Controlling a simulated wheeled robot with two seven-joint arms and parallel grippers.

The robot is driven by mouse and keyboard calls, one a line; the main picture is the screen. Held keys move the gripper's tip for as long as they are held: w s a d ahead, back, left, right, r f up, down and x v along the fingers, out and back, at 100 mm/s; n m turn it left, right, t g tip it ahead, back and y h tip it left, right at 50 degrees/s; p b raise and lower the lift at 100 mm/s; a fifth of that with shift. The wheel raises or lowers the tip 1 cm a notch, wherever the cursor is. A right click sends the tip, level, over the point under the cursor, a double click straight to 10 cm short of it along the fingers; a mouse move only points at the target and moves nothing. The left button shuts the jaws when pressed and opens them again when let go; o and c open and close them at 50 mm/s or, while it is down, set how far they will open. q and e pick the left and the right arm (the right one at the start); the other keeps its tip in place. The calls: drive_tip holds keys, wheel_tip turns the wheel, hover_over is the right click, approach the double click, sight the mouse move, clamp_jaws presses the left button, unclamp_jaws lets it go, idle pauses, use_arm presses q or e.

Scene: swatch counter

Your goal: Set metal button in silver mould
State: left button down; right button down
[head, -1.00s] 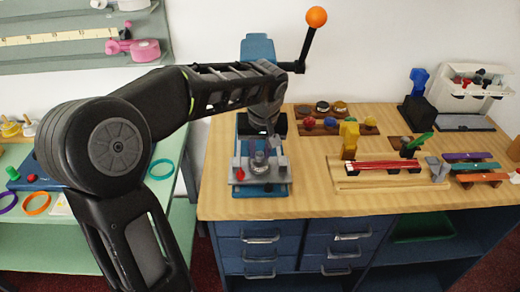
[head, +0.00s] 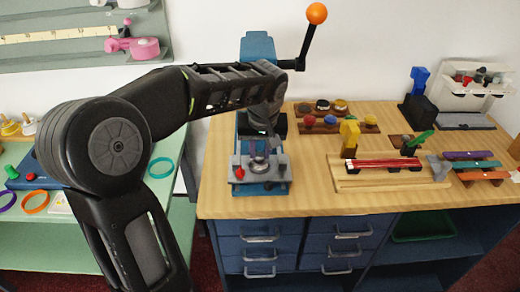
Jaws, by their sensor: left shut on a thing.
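The silver mould (head: 258,166) sits low on the front of the blue and grey press (head: 262,187) at the left end of the wooden counter. My left gripper (head: 272,143) points down just above and behind the mould, at the press. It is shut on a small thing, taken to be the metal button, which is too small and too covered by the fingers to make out. I cannot tell whether it touches the mould. My right gripper is not in view.
The press lever with an orange ball (head: 316,14) rises beside my left forearm. A wooden tray with red strips (head: 385,164), coloured bars (head: 470,156) and a white bin (head: 475,78) stand to the right. Bare counter lies along the front edge.

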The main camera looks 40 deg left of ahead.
use_arm(q)
drive_tip(key=shift+f, duration=0.25)
drive_tip(key=c, duration=1.1)
unclamp_jaws()
drive_tip(key=shift+c, duration=0.2)
drive_tip(key=v, duration=0.8)
drive_tip(key=shift+f, duration=0.1)
